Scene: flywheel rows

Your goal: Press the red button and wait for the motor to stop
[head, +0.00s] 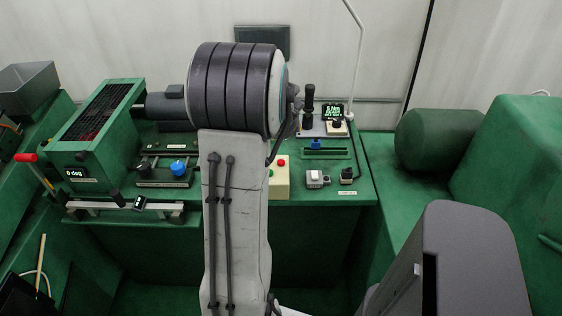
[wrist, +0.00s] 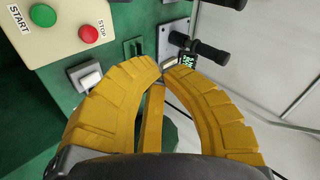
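The red STOP button (wrist: 89,33) sits on a beige box (wrist: 60,50), beside a green START button (wrist: 43,15), at the upper left of the wrist view. In the head view the red button (head: 281,162) and the beige box (head: 281,185) show just right of my arm, which partly covers the box. My gripper (wrist: 161,71) has yellow curved fingers that meet at their tips, with nothing held. It is apart from the button, to its lower right in the wrist view. My arm hides it in the head view. A dark motor (head: 166,105) lies at the back left; its turning cannot be told.
A green machine housing (head: 92,135) with a "0 deg" display stands left. A white switch (head: 316,179), a lever panel (head: 309,125) and a small lit display (head: 333,112) stand right of the box. A blue knob (head: 178,168) is left of my arm.

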